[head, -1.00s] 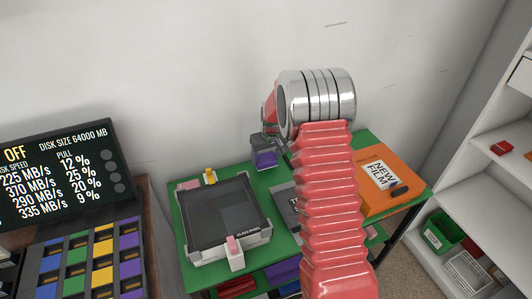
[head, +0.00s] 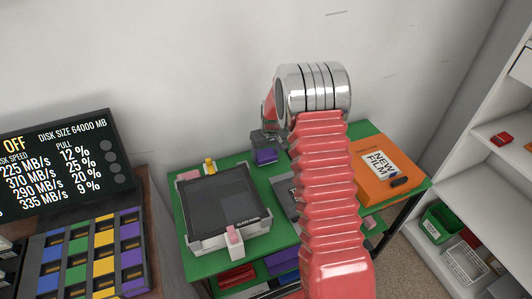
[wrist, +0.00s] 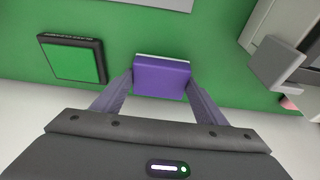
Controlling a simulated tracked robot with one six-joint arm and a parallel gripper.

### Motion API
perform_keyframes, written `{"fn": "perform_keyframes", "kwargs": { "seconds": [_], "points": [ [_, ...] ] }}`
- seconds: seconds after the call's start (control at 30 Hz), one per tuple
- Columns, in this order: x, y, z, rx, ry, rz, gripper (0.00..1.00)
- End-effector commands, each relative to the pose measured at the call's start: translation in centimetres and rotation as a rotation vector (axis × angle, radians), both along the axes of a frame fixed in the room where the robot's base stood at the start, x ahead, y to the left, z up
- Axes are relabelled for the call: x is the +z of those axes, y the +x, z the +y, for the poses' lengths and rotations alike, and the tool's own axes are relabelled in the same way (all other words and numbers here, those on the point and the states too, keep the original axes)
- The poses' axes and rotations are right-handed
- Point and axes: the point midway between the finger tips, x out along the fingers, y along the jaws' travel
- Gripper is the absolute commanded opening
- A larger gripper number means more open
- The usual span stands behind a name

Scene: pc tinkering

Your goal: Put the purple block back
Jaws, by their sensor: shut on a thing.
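The purple block (head: 265,156) is held at the back of the green table, beyond the glass panel device. My gripper (head: 263,140) is shut on it. In the wrist view the purple block (wrist: 162,78) sits between the two fingers of my gripper (wrist: 160,86), with a pale strip along its far edge. I cannot tell whether the block touches the table. A rack (head: 38,285) at the left holds blue, green, yellow and purple blocks in columns.
The glass panel device (head: 218,203) stands on the green table (head: 205,268), left of my arm. An orange "NEW FILM" box (head: 372,190) lies to the right. A black-framed green square (wrist: 73,62) is left of the block in the wrist view. A screen (head: 60,160) stands behind the rack.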

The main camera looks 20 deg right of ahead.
Motion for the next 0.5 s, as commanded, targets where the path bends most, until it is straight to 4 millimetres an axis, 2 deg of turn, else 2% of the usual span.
{"fn": "perform_keyframes", "kwargs": {
  "seconds": [0.5],
  "points": [
    [-0.53,0.05,0.05,0.001,0.0,-0.001,0.42]
  ]
}}
